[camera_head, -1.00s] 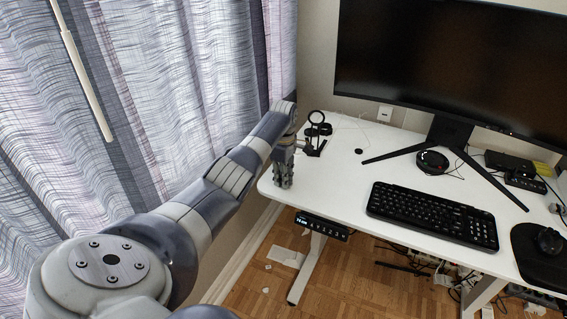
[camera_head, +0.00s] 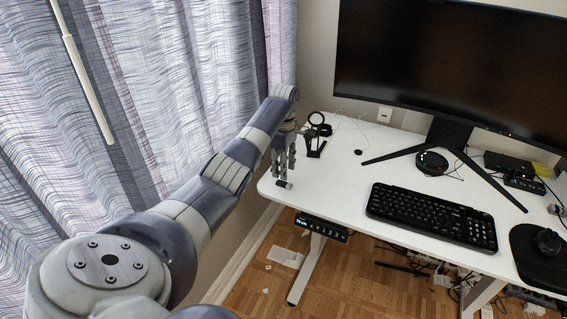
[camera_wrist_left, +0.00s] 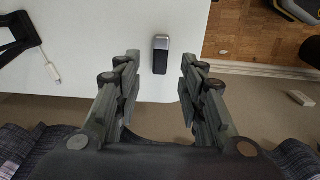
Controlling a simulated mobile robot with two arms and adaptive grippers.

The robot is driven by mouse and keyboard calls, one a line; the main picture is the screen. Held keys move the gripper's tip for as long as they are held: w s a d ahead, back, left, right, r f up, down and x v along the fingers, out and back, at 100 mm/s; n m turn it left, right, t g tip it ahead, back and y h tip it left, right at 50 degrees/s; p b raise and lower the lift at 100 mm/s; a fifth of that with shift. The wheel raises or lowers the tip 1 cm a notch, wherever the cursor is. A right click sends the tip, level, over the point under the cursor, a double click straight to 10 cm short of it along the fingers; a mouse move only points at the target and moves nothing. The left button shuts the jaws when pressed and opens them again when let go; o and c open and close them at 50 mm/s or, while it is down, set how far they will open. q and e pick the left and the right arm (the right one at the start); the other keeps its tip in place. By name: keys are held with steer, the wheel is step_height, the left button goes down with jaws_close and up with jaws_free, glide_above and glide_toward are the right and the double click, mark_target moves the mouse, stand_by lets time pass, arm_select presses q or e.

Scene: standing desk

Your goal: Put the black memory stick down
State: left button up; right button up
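The black memory stick (camera_head: 284,184), black with a silver end, lies on the white desk (camera_head: 340,185) near its left corner. It also shows in the left wrist view (camera_wrist_left: 160,55), close to the desk's edge. My left gripper (camera_head: 285,170) is just above the desk beside the stick. In the left wrist view its two fingers (camera_wrist_left: 160,72) are spread apart, with the stick between and a little beyond them, touching neither as far as I can see. My right gripper is in neither current view.
A black stand (camera_head: 316,135) is behind the left gripper. A keyboard (camera_head: 432,214), a monitor (camera_head: 455,60) on a wide-legged foot and a mouse (camera_head: 548,241) on a black mat are to the right. The desk between the gripper and the keyboard is clear.

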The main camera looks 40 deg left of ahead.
mark_target(283, 183)
arm_select(q)
step_height(283, 183, up, 7)
steer(key=shift+s+f, duration=0.1)
steer(key=shift+f, duration=0.05)
stand_by(0.7)
